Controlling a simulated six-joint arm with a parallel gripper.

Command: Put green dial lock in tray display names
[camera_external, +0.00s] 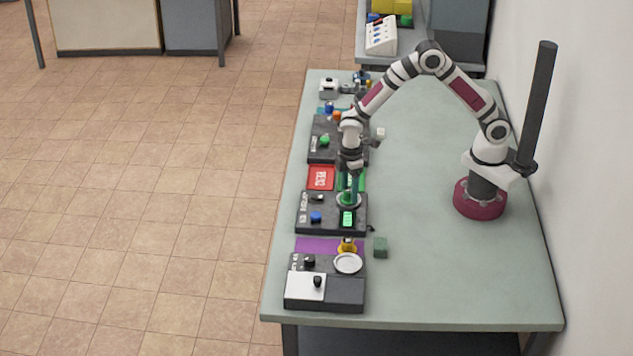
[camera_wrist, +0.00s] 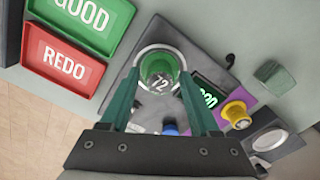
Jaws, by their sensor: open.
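The green dial lock (camera_wrist: 160,74) sits in a pale round ring on a dark grey station (camera_external: 315,228); it is marked with what looks like 72. My gripper (camera_wrist: 160,80) is open, its two green fingers either side of the lock; I cannot tell whether they touch it. In the external view my gripper (camera_external: 349,186) points down over the ring and mostly hides the lock. The station's lit green display (camera_wrist: 208,97) is partly covered by a finger; its visible letters end in "OD". A green tray (camera_wrist: 98,30) reads GOOD. A red tray (camera_wrist: 62,85) reads REDO. Both look empty.
A yellow round part (camera_external: 347,246) is on a purple mat (camera_external: 315,244) in front, with a grey-green block (camera_external: 380,247) beside it. Another station with a white dish (camera_external: 348,263) stands at the near end. Behind is a station with a green knob (camera_external: 325,140).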

